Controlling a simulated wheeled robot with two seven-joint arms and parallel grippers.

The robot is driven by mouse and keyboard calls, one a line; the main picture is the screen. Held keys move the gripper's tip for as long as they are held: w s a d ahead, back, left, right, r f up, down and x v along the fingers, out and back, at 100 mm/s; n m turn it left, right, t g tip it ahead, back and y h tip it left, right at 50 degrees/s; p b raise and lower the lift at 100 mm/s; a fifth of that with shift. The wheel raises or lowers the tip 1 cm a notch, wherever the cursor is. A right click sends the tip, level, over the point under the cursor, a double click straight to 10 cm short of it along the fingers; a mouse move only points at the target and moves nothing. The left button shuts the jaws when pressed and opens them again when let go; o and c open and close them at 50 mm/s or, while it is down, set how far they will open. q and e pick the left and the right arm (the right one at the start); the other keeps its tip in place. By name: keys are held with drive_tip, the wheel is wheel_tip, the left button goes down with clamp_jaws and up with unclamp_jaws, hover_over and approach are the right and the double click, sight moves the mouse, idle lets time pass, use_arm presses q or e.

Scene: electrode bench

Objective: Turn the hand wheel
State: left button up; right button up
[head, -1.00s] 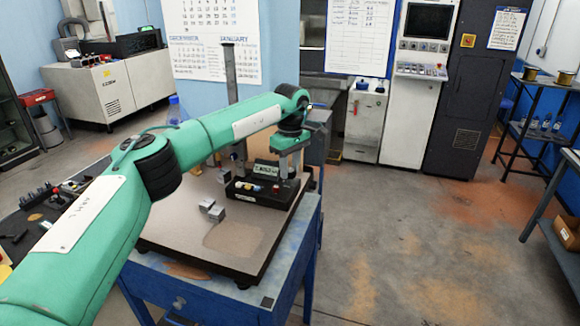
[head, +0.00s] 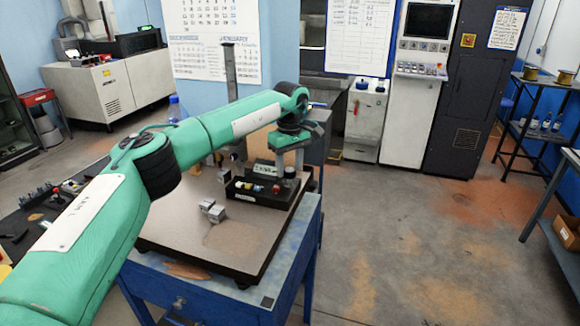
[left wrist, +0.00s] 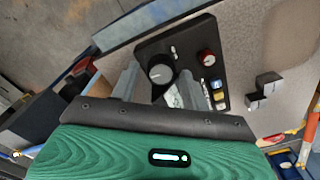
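The hand wheel appears to be the round black knob (left wrist: 159,72) with a pale mark, on a dark instrument base in the left wrist view. In the head view a dark knob (head: 290,172) shows between the fingers of my left gripper (head: 289,164), which points down over the base (head: 258,195). In the left wrist view my left gripper (left wrist: 154,88) has its grey fingers apart, one to each side of the knob. I cannot tell whether they touch it. My right gripper is not in view.
A tall grey post (head: 230,75) stands behind.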

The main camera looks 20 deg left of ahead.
sight(290, 169)
use_arm(q)
drive_tip(key=shift+o, duration=0.2)
drive_tip(key=shift+f, duration=0.15)
drive_tip(key=shift+r, duration=0.3)
wheel_tip(290, 169, up, 13)
drive_tip(key=b, duration=0.2)
drive_tip(key=shift+b, duration=0.35)
drive_tip(key=shift+r, duration=0.1)
drive_tip(key=shift+d, duration=0.1)
